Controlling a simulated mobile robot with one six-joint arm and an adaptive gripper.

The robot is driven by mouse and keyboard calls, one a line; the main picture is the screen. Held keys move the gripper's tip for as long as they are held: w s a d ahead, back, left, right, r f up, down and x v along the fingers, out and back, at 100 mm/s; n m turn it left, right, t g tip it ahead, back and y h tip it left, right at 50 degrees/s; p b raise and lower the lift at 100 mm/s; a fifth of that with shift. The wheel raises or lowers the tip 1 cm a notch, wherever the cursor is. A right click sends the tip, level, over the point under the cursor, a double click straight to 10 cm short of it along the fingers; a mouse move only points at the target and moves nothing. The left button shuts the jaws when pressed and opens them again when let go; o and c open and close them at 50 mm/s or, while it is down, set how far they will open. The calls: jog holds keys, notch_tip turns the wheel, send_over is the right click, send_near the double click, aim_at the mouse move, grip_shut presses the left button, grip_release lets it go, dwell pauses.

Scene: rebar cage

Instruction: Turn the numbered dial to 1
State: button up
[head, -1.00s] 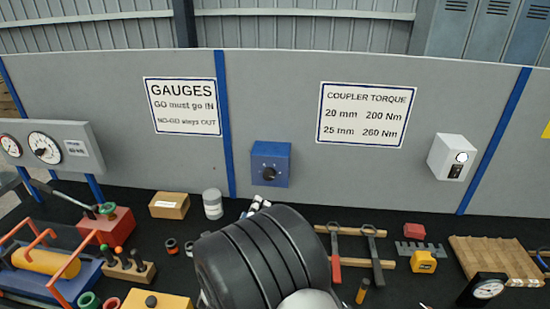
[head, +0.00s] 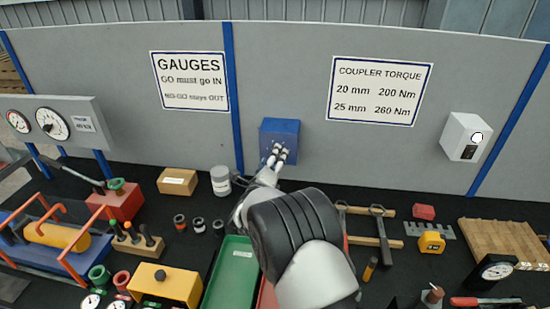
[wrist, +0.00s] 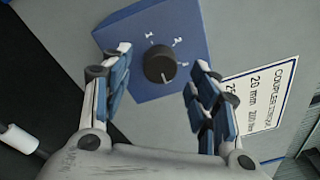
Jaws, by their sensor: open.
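The numbered dial is a black round knob (wrist: 160,67) on the front of a blue box (head: 280,132) fixed to the grey panel. In the wrist view white numerals are printed on the box above the knob; 1 is the upper left one, and the others are small and tilted. A pale mark shows at the knob's lower edge. My gripper (wrist: 157,92) is open, with one finger on each side of the knob and a clear gap to both. In the head view the gripper (head: 276,153) is in front of the box and hides the knob.
A grey-white can (head: 220,180) and a cardboard box (head: 177,181) stand on the bench left of my arm. A green tray (head: 230,275) lies below.

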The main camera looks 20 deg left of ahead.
jog(key=shift+w+a, duration=0.15)
jog(key=shift+w, duration=1)
jog(key=shift+c, duration=0.4)
jog(key=c, duration=1)
